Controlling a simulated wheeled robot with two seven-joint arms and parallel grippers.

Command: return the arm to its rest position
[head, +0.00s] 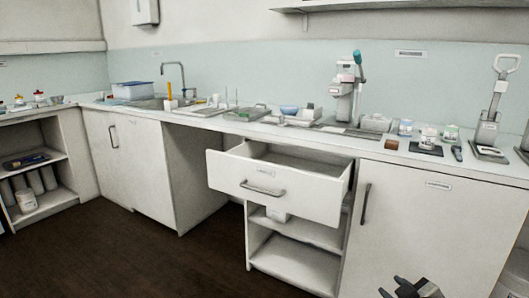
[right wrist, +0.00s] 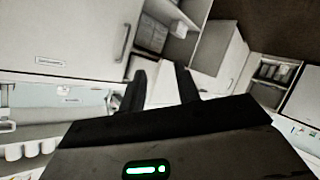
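My right gripper (head: 408,288) shows at the bottom edge of the head view, in front of the right cabinet door and clear of it. In the right wrist view its two dark fingers (right wrist: 160,88) stand apart with nothing between them, so it is open and empty. Most of the right arm is out of the head view. My left gripper and arm are not in view.
A white drawer (head: 280,186) is pulled out beneath the counter, above open shelves (head: 295,255). A closed cabinet door (head: 430,225) is to its right. Lab items, including a mill-like machine (head: 345,95), stand on the counter. The dark floor (head: 150,255) is clear.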

